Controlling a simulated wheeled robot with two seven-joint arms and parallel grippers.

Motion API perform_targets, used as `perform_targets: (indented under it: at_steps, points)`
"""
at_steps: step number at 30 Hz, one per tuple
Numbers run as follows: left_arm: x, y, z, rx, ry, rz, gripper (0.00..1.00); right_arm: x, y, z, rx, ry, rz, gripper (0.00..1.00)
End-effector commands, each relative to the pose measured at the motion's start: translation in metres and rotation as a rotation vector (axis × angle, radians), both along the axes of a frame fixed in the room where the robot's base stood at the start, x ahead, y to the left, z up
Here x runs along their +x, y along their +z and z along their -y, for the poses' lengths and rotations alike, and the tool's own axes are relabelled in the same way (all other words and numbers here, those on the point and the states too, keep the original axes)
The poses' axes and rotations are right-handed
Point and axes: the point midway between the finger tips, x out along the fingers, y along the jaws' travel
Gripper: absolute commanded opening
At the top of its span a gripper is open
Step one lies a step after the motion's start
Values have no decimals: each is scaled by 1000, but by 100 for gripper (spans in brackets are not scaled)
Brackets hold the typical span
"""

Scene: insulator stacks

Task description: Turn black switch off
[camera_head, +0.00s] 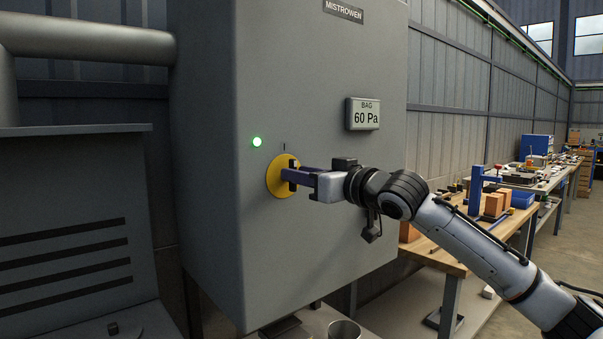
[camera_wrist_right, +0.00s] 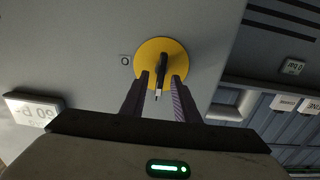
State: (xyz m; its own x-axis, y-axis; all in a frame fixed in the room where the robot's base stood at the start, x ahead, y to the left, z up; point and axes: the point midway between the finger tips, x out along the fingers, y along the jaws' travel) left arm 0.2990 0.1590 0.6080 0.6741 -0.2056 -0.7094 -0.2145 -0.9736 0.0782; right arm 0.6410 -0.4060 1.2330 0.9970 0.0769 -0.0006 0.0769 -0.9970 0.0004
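The black switch (camera_wrist_right: 161,66) is a narrow black handle on a round yellow disc (camera_wrist_right: 147,57), seen in the right wrist view. In the head view the yellow disc (camera_head: 283,189) is on the front of a grey cabinet, and my gripper mostly hides the handle. My right gripper (camera_wrist_right: 160,79) is open, with its two fingers on either side of the handle and a visible gap to each. In the head view my right gripper (camera_head: 291,177) is right at the disc; I cannot tell whether it touches. My left gripper is not in view.
The grey cabinet (camera_head: 340,230) bears a green lamp (camera_head: 257,142) and a display (camera_head: 363,114) reading "BAG 60 Pa". A workbench (camera_head: 440,258) with boxes and tools stands at the right. A dark slotted housing (camera_head: 75,190) stands at the left.

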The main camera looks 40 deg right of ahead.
Motion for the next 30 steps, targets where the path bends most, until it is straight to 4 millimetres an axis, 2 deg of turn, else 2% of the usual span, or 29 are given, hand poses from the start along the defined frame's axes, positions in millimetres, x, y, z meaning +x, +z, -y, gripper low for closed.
perform_targets:
  at_steps: [2,3,7,8,20,30]
  points:
    - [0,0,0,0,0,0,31,0,0,0,0,0,0,28]
    - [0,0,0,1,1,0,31,0,0,0,0,0,0,25]
    - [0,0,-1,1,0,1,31,0,0,0,0,0,0,3]
    - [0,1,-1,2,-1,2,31,0,0,0,0,0,0,0]
    - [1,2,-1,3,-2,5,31,0,0,0,48,1,-3,0]
    - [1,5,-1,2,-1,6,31,0,0,3,285,2,-22,0]
